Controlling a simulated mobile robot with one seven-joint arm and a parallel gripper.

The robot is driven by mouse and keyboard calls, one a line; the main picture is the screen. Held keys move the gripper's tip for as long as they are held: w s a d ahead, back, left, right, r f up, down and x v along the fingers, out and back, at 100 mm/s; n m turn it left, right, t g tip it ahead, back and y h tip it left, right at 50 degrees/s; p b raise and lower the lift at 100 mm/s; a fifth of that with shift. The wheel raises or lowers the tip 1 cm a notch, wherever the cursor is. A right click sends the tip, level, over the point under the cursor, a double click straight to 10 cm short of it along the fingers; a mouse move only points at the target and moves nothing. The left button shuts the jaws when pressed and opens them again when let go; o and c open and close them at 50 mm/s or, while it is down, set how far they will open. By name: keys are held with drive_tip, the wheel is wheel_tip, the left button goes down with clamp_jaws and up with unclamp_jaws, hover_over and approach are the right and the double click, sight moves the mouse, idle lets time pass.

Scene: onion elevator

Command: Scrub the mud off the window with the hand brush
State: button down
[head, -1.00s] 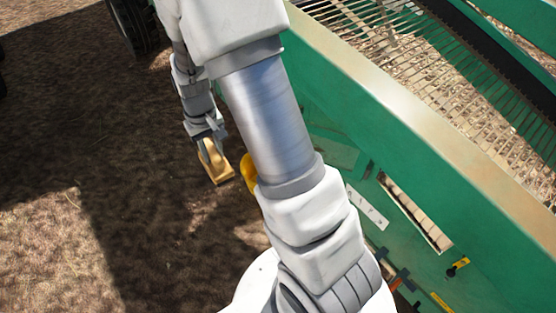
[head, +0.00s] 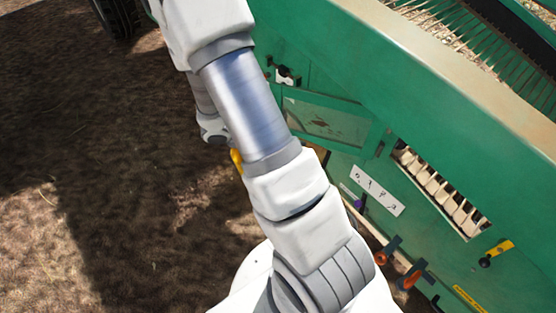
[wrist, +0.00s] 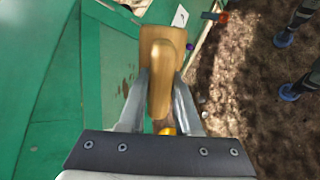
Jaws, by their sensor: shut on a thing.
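The hand brush (wrist: 160,62) is a wooden block with a raised wooden grip, seen from its back in the wrist view. My gripper (wrist: 160,88) is shut on the brush's grip, one finger on each side. The bristles are hidden. The window (head: 325,118) is a framed pane in the green machine side in the head view, with brown mud patches near its middle. In the wrist view the window (wrist: 118,62) lies left of and partly behind the brush, with mud spots near the brush's edge. Whether the brush touches the pane cannot be told. My arm hides gripper and brush in the head view.
The green machine wall (head: 400,100) runs along the right. A yellow part (head: 237,161) shows beside my arm. Right of the window are a white label (head: 378,190), a slot with rollers (head: 440,190) and orange-ended levers (head: 412,274). Brown ground (head: 90,170) lies open at left.

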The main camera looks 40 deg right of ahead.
drive_tip(key=w+d+f+n+t+h+b, duration=0.3)
drive_tip(key=w+f+n+t+h+b, duration=0.5)
drive_tip(key=w+f+t+b, duration=0.4)
drive_tip(key=shift+n+g+y, duration=0.3)
drive_tip(key=shift+g+y, duration=0.2)
drive_tip(key=shift+y, duration=0.1)
drive_tip(key=shift+w+d+f+p, duration=0.15)
drive_tip(key=shift+w+d, duration=0.05)
drive_tip(key=shift+d, duration=0.6)
drive_tip(key=shift+w+d+f+p, duration=0.1)
drive_tip(key=shift+w+d, duration=0.1)
drive_tip(key=shift+d, duration=0.65)
drive_tip(key=shift+w+d+f+p, duration=0.15)
drive_tip(key=shift+w+d, duration=0.05)
drive_tip(key=shift+d, duration=0.6)
drive_tip(key=shift+x, duration=0.95)
drive_tip(key=shift+s, duration=0.1)
drive_tip(key=s+d, duration=0.4)
drive_tip(key=s, duration=0.6)
drive_tip(key=shift+s+d, duration=0.2)
drive_tip(key=shift+d, duration=0.15)
